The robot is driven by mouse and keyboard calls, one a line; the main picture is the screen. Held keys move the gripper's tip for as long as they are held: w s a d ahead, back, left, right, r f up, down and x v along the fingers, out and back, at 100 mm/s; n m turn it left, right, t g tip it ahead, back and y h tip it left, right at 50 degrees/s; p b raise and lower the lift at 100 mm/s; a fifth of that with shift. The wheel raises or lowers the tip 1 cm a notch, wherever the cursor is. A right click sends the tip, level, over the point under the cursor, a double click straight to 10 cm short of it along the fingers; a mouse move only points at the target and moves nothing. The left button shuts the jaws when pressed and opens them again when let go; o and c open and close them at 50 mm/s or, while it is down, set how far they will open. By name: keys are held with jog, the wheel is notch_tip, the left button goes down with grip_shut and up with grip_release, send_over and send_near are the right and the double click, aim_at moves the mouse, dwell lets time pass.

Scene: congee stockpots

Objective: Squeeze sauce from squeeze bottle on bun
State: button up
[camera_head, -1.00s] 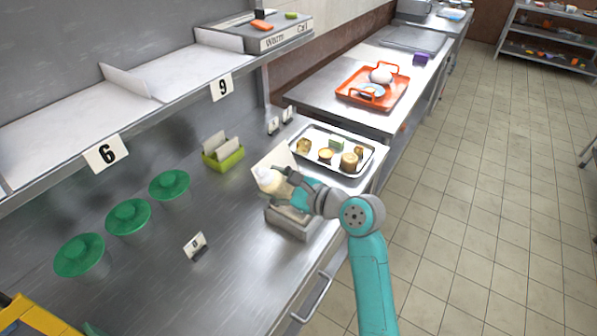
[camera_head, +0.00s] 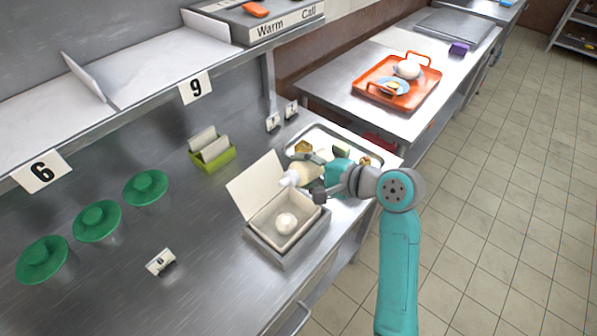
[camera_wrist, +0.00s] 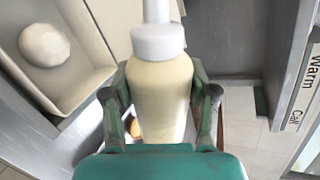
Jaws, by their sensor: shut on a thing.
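A pale cream squeeze bottle (camera_wrist: 160,95) with a white cap and nozzle is held between the fingers of my gripper (camera_wrist: 160,105). In the head view the bottle (camera_head: 298,175) is tilted over to the left, its nozzle pointing left above the far right part of the open box (camera_head: 258,238). My gripper (camera_head: 318,183) is shut on it. A round white bun (camera_head: 286,223) lies inside the box, below and in front of the bottle. In the wrist view the bun (camera_wrist: 44,45) is at the upper left, apart from the nozzle.
A metal tray (camera_head: 318,133) with food pieces sits behind my gripper. An orange tray (camera_head: 420,98) is on the far counter. Green-lidded containers (camera_head: 97,220), a green card holder (camera_head: 218,158) and a number card (camera_head: 161,262) stand on the left counter.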

jog(key=shift+w+d+f+n+t+h, duration=0.4)
jog(key=shift+w+d+n, duration=0.1)
jog(key=shift+w+n, duration=0.25)
jog(key=shift+s+a+n+t+h, duration=0.2)
jog(key=shift+n+t, duration=0.1)
jog(key=shift+n, duration=0.25)
jog(key=shift+s+a+n+t+h, duration=0.1)
jog(key=shift+s+n+t+h, duration=0.15)
jog(key=shift+n, duration=0.25)
jog(key=n+t, duration=0.1)
jog(key=n+t+h, duration=0.1)
jog(key=shift+s+a+n, duration=0.2)
jog(key=shift+n, duration=0.2)
jog(key=shift+s+a+r+n+t+h, duration=0.15)
jog(key=shift+s+a+n+t, duration=0.15)
jog(key=shift+n, duration=0.25)
jog(key=shift+s+a+f+n+t+h, duration=0.1)
jog(key=shift+s+a+n+t, duration=0.1)
jog(key=shift+s+n+t, duration=0.25)
jog(key=n, duration=0.1)
jog(key=s+a+n+t, duration=0.1)
jog(key=n, duration=0.1)
jog(key=shift+r, duration=0.2)
jog(key=shift+o, duration=0.6)
jog(key=c, duration=0.5)
